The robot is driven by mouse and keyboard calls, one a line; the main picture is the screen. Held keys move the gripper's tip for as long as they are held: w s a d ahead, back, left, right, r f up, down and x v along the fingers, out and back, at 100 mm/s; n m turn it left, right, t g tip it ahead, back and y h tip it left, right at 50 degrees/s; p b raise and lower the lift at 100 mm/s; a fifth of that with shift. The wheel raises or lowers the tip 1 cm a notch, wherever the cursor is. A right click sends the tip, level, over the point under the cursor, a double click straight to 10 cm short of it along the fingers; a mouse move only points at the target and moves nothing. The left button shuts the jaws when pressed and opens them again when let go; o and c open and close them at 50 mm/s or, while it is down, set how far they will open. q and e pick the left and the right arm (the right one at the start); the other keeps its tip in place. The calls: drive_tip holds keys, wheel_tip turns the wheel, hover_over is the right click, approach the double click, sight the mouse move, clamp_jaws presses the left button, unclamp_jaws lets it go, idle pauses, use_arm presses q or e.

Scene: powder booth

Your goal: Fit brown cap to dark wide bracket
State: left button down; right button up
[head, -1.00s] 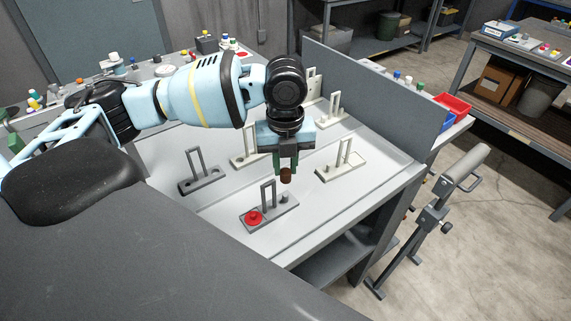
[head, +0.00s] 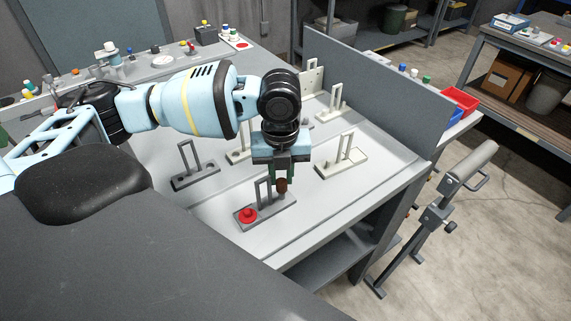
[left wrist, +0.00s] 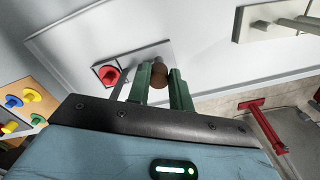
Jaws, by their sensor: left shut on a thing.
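The brown cap (head: 281,185) is held between the fingertips of my left gripper (head: 281,177). It also shows between the green fingers in the left wrist view (left wrist: 160,77). The dark bracket (head: 276,210) lies on the bench below, with an upright loop in its middle and a red cap (head: 248,215) at its left end. I cannot tell whether the cap touches the peg. My right gripper is not in view.
Another dark bracket (head: 196,180) stands to the left. A pale bracket (head: 342,163) stands to the right, and more stand behind my gripper. A grey partition (head: 375,90) borders the bench's right side. The bench front is clear.

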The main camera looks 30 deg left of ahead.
use_arm(q)
drive_tip(key=shift+f, duration=1.2)
idle(0.5)
drive_tip(key=c, duration=1.2)
unclamp_jaws()
drive_tip(key=shift+o, duration=0.2)
drive_tip(key=shift+r, duration=0.1)
drive_tip(key=shift+r, duration=3.85)
